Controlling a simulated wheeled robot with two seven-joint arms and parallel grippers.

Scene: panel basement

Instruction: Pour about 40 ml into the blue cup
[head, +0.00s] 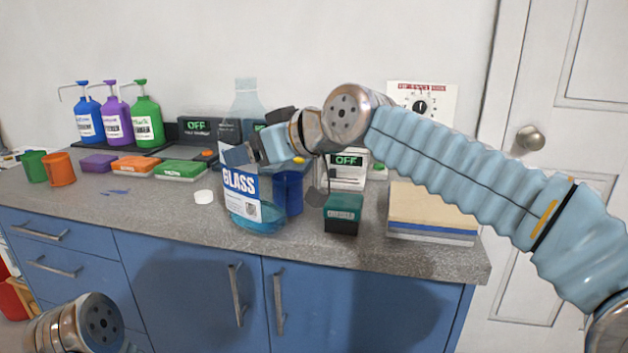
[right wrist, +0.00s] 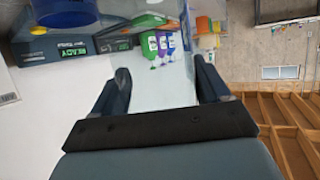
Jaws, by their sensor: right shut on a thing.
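A clear bottle with a blue "GLASS" label (head: 240,191) and blue liquid in its lower part stands nearly upright at the counter's front. Its open-looking neck rises above my gripper. My right gripper (head: 268,150) is shut on the bottle's upper body. In the right wrist view the see-through bottle (right wrist: 162,92) shows between the two fingers. The blue cup (head: 290,191) is just right of and behind the bottle, partly hidden by it; a blue rim also shows in the right wrist view (right wrist: 62,20). I cannot tell whether the bottle touches the counter. My left gripper is out of view.
A white cap (head: 204,197) lies left of the bottle. A teal box (head: 343,212) and a tan and blue stack (head: 432,212) stand to the right. Green (head: 34,166) and orange (head: 59,169) cups and several pump bottles are at left. The counter's front left is mostly clear.

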